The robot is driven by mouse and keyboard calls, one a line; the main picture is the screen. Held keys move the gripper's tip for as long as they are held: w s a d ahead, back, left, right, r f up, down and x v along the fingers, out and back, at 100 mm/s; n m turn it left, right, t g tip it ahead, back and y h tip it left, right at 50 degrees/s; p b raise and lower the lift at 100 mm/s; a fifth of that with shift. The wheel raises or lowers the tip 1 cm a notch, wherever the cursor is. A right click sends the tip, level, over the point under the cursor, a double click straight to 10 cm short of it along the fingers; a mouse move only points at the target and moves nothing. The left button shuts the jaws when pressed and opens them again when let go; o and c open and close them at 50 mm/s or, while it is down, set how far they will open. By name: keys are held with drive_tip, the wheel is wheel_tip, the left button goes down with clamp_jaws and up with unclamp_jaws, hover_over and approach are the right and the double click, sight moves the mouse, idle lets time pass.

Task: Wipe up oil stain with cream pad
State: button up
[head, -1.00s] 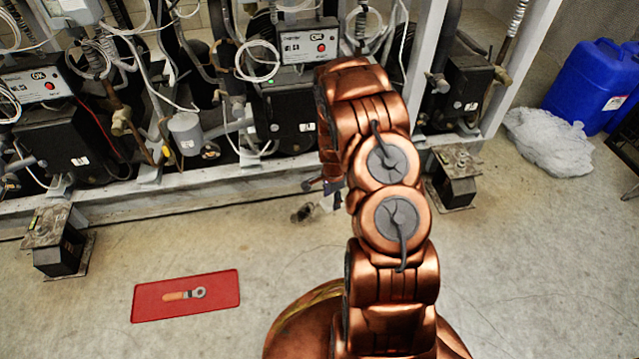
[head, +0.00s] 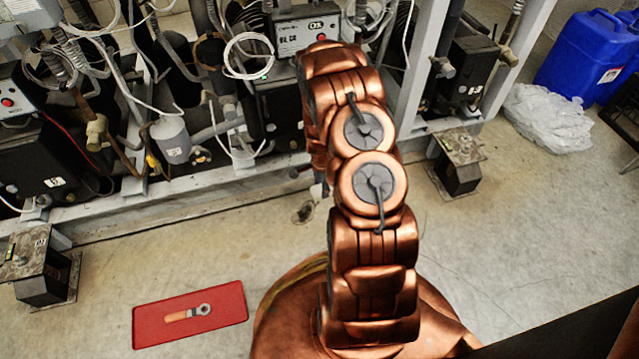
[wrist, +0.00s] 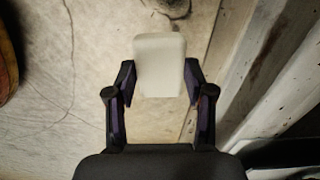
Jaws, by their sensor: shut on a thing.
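My gripper (wrist: 160,85) is shut on the cream pad (wrist: 160,62), which sits upright between the two fingers in the wrist view. In the head view a dark oil stain (head: 305,212) shows on the concrete in front of the rack's lower beam, just left of my arm.
The compressor rack's lower beam (head: 110,215) runs behind the stain. Black rack feet (head: 42,285) (head: 460,177) stand either side. A blue canister (head: 580,55) and plastic bag (head: 548,118) are at right.

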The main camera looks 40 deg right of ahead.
wheel_tip(320, 180, down, 7)
drive_tip(key=shift+f+b, duration=0.2)
drive_tip(key=shift+b, duration=1)
drive_tip(key=shift+s, duration=0.1)
